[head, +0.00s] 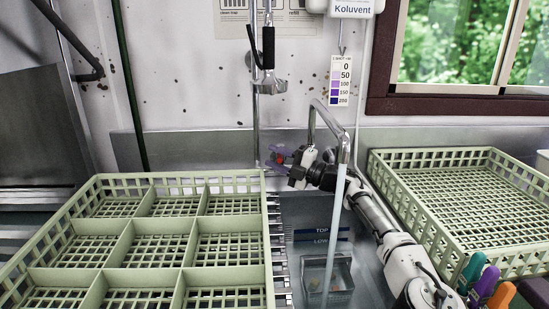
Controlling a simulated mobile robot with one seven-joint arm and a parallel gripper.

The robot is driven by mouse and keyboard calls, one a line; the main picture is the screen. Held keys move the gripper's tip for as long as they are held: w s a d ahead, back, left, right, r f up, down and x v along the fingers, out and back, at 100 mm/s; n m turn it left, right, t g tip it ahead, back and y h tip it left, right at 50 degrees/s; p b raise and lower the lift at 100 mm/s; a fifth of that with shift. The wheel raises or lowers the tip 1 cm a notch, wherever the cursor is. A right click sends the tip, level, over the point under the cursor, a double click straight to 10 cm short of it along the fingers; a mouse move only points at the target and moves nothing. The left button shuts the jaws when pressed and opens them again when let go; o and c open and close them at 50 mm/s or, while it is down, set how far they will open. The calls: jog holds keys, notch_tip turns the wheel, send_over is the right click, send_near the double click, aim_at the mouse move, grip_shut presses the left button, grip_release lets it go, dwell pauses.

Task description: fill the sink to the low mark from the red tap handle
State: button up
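The sink (375,283) is the metal basin between two green racks. Dark blue marks reading TOP (322,231) and LOW (320,243) are on its back wall. A pale stream of water (334,235) falls from the curved metal spout (333,122) into it. I cannot tell the water level clearly. My gripper (279,159) is at the tap behind the sink, left of the spout, with purplish fingertips around or beside a small red part, seemingly the red tap handle (281,157). The fingers are small and overlap the tap, so their opening is unclear.
A divided green rack (128,227) stands left, an open green rack (480,255) right. A small clear basket (342,262) sits in the sink under the stream. A hose sprayer (268,50) hangs behind.

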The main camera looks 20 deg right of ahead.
jog(key=v, duration=0.7)
jog(key=shift+b, duration=0.4)
jog(key=shift+w, duration=0.1)
